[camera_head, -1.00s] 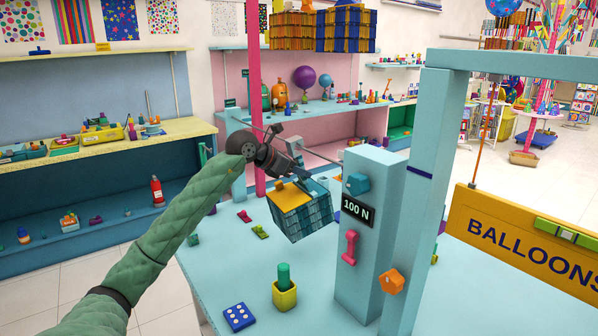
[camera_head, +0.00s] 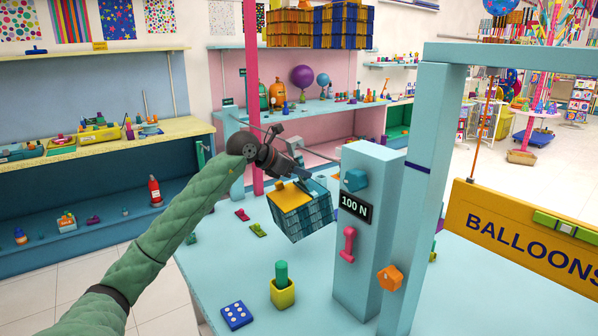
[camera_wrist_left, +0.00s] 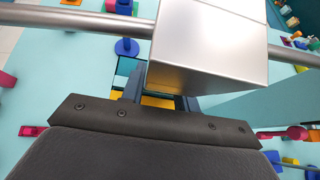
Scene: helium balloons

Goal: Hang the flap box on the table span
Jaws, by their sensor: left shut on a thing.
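The flap box (camera_head: 305,222) is a teal patterned box with a yellow top (camera_head: 290,196). It hangs tilted beneath my left gripper (camera_head: 300,182), which is shut on it, above the pale blue table (camera_head: 215,268). A thin grey rod (camera_head: 322,155), which looks like the span, runs behind the gripper towards the grey-blue pillar. In the left wrist view a silver bar (camera_wrist_left: 75,17) with a large square block (camera_wrist_left: 208,48) crosses close to the camera. That block and the gripper hide most of the box; a yellow strip (camera_wrist_left: 157,102) shows. Contact between box and rod cannot be told.
The pillar with a "100 N" sign (camera_head: 354,207) stands right of the box, beside a blue frame (camera_head: 419,170) and a yellow BALLOONS board (camera_head: 520,232). A pink post (camera_head: 252,90) rises behind. A yellow pot (camera_head: 282,293) and blue die (camera_head: 237,316) are on the table.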

